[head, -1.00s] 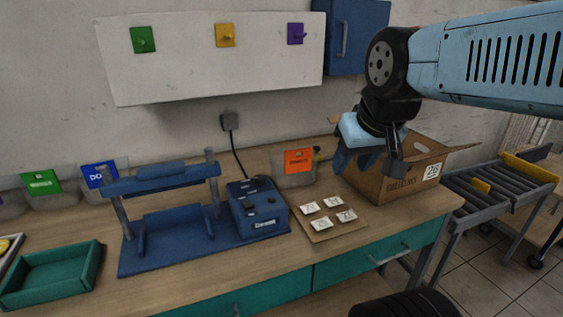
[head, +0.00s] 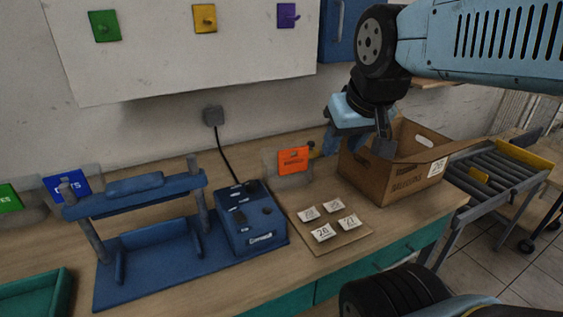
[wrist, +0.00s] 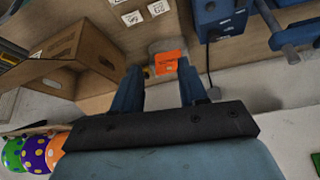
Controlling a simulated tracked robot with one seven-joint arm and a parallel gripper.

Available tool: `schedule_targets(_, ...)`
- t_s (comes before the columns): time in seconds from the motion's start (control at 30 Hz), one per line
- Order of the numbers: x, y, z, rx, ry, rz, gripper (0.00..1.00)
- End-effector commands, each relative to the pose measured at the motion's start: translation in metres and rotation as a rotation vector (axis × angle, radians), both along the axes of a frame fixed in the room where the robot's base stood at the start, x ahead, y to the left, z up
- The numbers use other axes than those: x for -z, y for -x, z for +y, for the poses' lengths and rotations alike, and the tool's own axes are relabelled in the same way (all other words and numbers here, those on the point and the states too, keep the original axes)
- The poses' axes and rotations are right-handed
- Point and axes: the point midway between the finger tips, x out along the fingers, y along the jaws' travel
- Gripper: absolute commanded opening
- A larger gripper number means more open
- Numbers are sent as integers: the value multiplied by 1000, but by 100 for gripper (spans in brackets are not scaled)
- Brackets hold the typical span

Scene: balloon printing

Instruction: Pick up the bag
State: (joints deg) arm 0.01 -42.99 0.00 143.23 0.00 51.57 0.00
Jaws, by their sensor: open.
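A translucent bag (head: 272,166) with an orange label stands on the table against the back wall, between the blue machine and the cardboard box. It also shows in the wrist view (wrist: 155,49), with its orange label (wrist: 167,62) in line with the gap between my fingers. My gripper (head: 358,148) is open and empty, to the right of the bag and beside the box's left rim in the head view. In the wrist view my two fingers (wrist: 158,74) point toward the bag. Two other clear bags, with a green label (head: 8,198) and a blue label (head: 66,186), stand at the left.
The open cardboard box (head: 385,183) stands close to my gripper. A blue press machine (head: 135,183) with a control box (head: 250,222) and cable sits left. A board (head: 345,236) carries several numbered cards. A roller conveyor (head: 500,178) is right. Spotted balloons (wrist: 35,153) show in the wrist view.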

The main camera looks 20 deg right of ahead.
Motion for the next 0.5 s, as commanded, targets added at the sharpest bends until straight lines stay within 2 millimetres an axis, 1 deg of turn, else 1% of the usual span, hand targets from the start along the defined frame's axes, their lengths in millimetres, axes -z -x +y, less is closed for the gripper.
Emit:
schedule_targets(0.27,-1,-3,0,-18,11,7,43)
schedule_targets(0.37,-3,-12,2,-70,41,30,43)
schedule_targets(0.4,-3,-18,6,-100,61,44,43)
schedule_targets(0.5,-6,-36,7,-209,123,86,43)
